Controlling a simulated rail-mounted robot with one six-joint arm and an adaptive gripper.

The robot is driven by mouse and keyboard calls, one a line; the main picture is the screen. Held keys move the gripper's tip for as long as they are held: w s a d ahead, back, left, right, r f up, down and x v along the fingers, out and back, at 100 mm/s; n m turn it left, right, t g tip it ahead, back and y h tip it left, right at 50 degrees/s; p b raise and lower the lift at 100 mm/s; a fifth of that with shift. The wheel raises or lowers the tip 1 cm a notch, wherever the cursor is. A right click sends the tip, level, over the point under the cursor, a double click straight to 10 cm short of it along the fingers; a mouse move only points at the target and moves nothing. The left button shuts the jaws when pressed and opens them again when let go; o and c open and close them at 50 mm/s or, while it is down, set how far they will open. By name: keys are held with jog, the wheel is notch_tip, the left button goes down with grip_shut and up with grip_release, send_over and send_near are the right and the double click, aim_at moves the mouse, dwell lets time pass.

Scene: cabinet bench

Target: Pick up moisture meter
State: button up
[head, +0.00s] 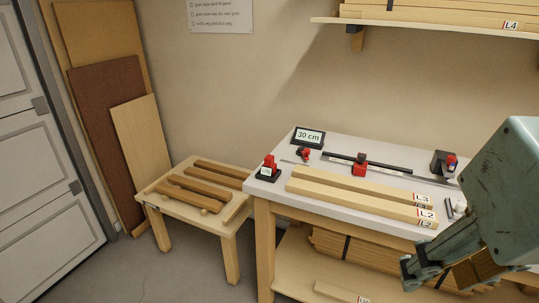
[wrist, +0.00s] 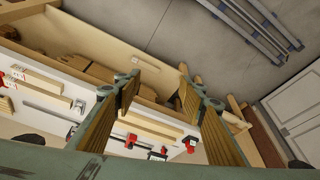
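I cannot name the moisture meter for certain. A small red and black device with a pale face (head: 268,171) stands upright at the left front corner of the white bench top (head: 275,192) and may be it. Another black and red item (head: 444,163) stands at the back right. My gripper (head: 440,274) is at the lower right in the head view, in front of the bench and well away from the device. In the wrist view its two brown-padded fingers (wrist: 158,72) are spread apart with nothing between them.
Pale boards labelled L3 and L2 (head: 350,192) lie along the bench front. A 30 cm display (head: 309,137), a small red and black item (head: 304,153) and a dark bar with a red block (head: 361,164) lie behind. A low table (head: 155,196) holds brown wood pieces at left.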

dwell(0.3)
jog(key=w+a+r+n+g+p, duration=0.1)
jog(key=w+a+r+n+p, duration=0.2)
jog(key=w, duration=0.9)
jog(key=w+a+r+n+p, duration=0.15)
jog(key=w+r+p, duration=0.3)
jog(key=w, duration=0.65)
jog(key=w+a+r+n+g+p, duration=0.1)
jog(key=w+a+r+n+p, duration=0.2)
jog(key=w, duration=0.9)
jog(key=w+a+f+n+g+p, duration=0.1)
jog(key=w+a+f+p, duration=0.2)
jog(key=w, duration=0.5)
jog(key=w+a+f+n+p, duration=0.1)
jog(key=w+a+n+p, duration=0.15)
jog(key=w+a, duration=0.5)
jog(key=w+a+f+n+p, duration=0.1)
jog(key=w+a+f+p, duration=0.1)
jog(key=w+a+f, duration=0.2)
jog(key=w+a+f+n+g+p, duration=0.1)
jog(key=w+a+f+p, duration=0.2)
jog(key=w+f, duration=0.6)
jog(key=shift+a+n, duration=0.3)
jog(key=shift+a, duration=0.1)
send_over(270, 156)
jog(key=shift+a+f, duration=0.1)
jog(key=shift+f, duration=4.2)
